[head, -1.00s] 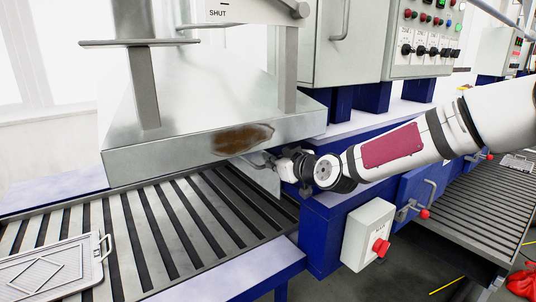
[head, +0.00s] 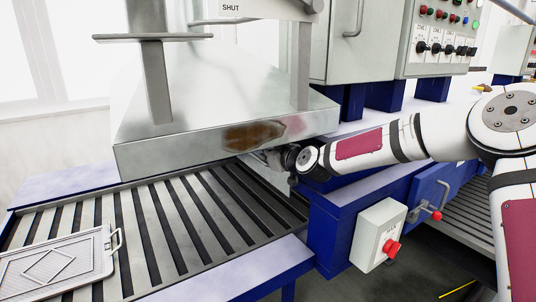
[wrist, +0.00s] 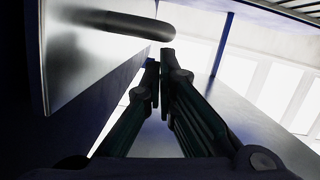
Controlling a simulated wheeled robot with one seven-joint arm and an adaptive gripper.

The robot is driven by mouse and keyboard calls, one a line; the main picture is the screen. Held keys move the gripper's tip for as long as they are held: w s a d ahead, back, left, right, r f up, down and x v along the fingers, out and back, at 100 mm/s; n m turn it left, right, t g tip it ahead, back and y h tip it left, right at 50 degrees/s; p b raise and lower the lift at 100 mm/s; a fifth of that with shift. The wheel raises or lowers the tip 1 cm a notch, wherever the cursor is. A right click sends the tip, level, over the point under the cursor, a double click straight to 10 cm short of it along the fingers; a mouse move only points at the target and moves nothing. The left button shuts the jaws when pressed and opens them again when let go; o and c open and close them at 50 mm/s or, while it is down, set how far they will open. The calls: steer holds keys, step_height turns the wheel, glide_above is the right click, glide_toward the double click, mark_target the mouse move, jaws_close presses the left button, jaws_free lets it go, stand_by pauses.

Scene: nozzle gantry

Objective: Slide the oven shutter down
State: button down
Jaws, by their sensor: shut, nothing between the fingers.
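The oven shutter appears as a metal plate (head: 264,172) under the lower edge of the steel hood, mostly hidden by the hood and my gripper. In the wrist view, a metal plate (wrist: 75,45) stands at the left with a curved bar handle (wrist: 130,24) across its upper part. My gripper (wrist: 160,57) is shut and empty. Its fingertips appear just below and beside the handle's rounded end; I cannot tell whether they touch it. In the head view, my gripper (head: 274,158) is small and dark, close under the hood's front right corner.
The steel hood (head: 190,145) hangs over a slatted conveyor (head: 150,225). A tray (head: 55,262) lies on the conveyor at left. A "SHUT" label (head: 230,8) is at the top.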

step_height(320, 180, down, 10)
steer(key=b, duration=0.3)
steer(key=shift+r, duration=0.15)
steer(key=shift+s+d, duration=0.1)
